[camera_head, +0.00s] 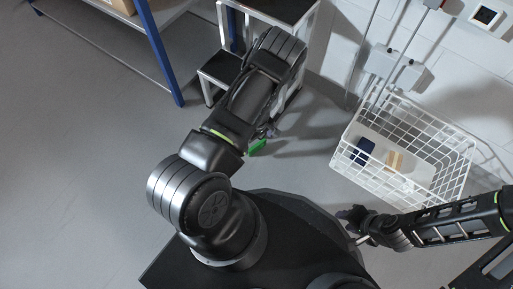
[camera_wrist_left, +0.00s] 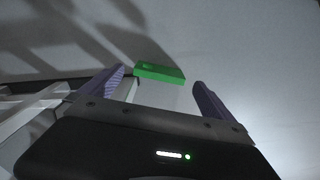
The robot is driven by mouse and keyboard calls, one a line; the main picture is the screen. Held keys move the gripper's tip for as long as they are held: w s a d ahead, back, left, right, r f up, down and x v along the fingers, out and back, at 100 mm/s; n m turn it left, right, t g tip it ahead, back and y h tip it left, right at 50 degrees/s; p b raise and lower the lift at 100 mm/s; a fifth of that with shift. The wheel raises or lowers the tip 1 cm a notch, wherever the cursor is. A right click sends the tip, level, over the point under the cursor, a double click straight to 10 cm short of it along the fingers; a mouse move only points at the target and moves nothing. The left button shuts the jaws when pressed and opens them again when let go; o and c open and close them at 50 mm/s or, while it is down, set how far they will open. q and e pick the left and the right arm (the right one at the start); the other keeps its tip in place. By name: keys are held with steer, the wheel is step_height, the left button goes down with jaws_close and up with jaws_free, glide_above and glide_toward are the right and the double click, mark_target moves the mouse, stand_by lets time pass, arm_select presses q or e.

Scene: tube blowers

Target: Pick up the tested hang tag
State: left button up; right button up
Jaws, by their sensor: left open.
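A flat green piece, the likely hang tag (camera_head: 257,147), shows beside the end of my left arm in the head view. In the left wrist view the green tag (camera_wrist_left: 160,73) lies just beyond the fingertips, within the gap between them. My left gripper (camera_wrist_left: 158,79) is open, with nothing between its fingers touching the tag that I can see. In the head view my left gripper (camera_head: 268,133) is mostly hidden by its own arm. My right gripper (camera_head: 352,222) is at the lower right, small and dark; its jaws are unclear.
A white wire basket (camera_head: 435,142) with a dark blue item (camera_head: 363,151) and a tan item (camera_head: 396,161) stands at the right. A black-topped step stand (camera_head: 222,68) is at the top. A blue-legged shelf (camera_head: 161,52) is at upper left. The left floor is clear.

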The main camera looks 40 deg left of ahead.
mark_target(258, 145)
arm_select(q)
step_height(258, 145, down, 5)
steer(key=shift+r+b, duration=0.15)
steer(key=shift+b, duration=0.7)
steer(key=shift+r, duration=0.1)
arm_select(e)
steer(key=shift+w+f, duration=0.2)
steer(key=shift+f, duration=0.85)
arm_select(q)
steer(key=c, duration=1.4)
